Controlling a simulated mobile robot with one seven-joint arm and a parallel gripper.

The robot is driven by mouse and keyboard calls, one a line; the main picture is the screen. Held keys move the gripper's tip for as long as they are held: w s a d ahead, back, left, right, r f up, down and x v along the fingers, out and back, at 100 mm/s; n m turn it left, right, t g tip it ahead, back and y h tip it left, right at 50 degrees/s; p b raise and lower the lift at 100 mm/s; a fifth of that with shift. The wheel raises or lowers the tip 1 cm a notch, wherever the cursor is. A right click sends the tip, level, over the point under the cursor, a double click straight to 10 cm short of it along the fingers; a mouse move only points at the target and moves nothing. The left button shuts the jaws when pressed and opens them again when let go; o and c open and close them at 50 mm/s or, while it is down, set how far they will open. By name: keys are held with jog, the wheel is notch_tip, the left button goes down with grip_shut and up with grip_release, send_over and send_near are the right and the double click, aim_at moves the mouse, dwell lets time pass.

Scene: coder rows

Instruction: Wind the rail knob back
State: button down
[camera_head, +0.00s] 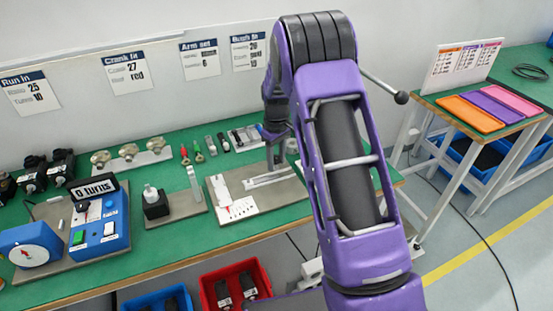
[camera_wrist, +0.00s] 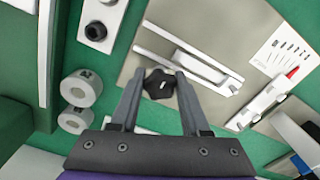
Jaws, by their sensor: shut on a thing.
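The rail knob (camera_wrist: 158,90) is a black lobed knob with a pale slot, seen in the wrist view at the end of a silver rail fixture (camera_wrist: 205,66). My gripper (camera_wrist: 161,78) has one finger on each side of the knob and is shut on it. The fixture sits on a beige base plate (camera_wrist: 160,14). In the head view the plate (camera_head: 222,186) lies on the green bench, with the rail (camera_head: 270,179) on it. My purple arm reaches over the plate there, and the knob cannot be made out.
To the left stand a black block with a white top (camera_head: 155,203), a blue counter box (camera_head: 100,228) and a dial gauge (camera_head: 30,246). Red (camera_head: 236,285) and blue bins are below the bench front.

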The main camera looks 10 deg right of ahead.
aim_at(276, 158)
dwell(0.4)
jog(key=shift+c, duration=1.9)
grip_release()
notch_tip(276, 158, up, 18)
jog(key=p, duration=0.1)
jog(key=shift+f+p, duration=0.25)
jog(key=shift+p, duration=0.15)
